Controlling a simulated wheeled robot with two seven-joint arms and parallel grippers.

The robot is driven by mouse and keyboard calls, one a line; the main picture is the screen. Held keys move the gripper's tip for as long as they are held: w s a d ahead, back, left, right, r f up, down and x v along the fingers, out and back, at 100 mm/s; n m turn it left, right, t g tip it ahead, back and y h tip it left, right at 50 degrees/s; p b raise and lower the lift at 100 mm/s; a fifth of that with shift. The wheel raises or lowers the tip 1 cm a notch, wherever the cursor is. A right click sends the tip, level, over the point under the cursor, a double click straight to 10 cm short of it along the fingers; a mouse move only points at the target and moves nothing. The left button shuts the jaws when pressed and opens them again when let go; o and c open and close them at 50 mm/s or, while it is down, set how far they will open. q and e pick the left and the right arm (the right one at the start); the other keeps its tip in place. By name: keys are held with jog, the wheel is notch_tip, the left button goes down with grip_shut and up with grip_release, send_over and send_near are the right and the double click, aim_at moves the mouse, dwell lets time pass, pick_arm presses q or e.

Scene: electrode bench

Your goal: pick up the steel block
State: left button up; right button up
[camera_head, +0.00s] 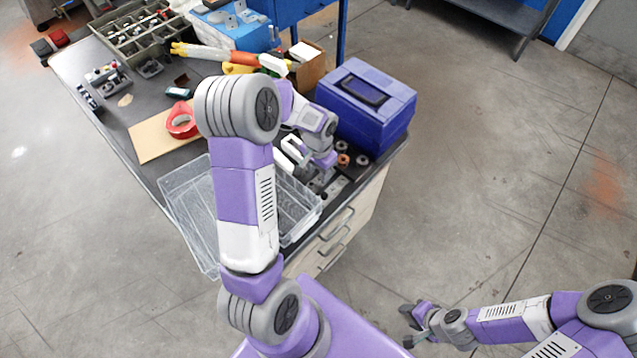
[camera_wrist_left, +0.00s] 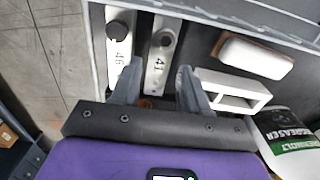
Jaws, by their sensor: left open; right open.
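I cannot tell for sure which piece is the steel block. In the left wrist view, a pale metal bar marked 41 (camera_wrist_left: 160,50) lies between the fingertips of my left gripper (camera_wrist_left: 160,84), which is open and holds nothing. A similar bar marked 46 (camera_wrist_left: 121,45) lies just left of it. In the head view, small grey pieces (camera_head: 336,187) lie at the bench's front right corner, close below my left gripper (camera_head: 322,163), whose fingers are mostly hidden. My right gripper (camera_head: 412,323) is open and empty over the floor, away from the bench.
A white rounded block (camera_wrist_left: 243,57), a white bracket (camera_wrist_left: 232,92) and a degreaser bottle (camera_wrist_left: 288,140) lie right of the bars. A blue box (camera_head: 365,105) stands behind my left gripper. A clear tray (camera_head: 180,215) sits left, partly behind my left arm.

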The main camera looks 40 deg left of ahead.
aim_at(319, 180)
pick_arm(q)
notch_tip(319, 180, down, 4)
jog(key=shift+r+b, duration=0.15)
jog(key=shift+b, duration=0.25)
grip_shut()
jog(key=shift+r, duration=0.1)
notch_tip(319, 180, up, 10)
jog(key=p, duration=0.2)
jog(key=shift+p, duration=0.35)
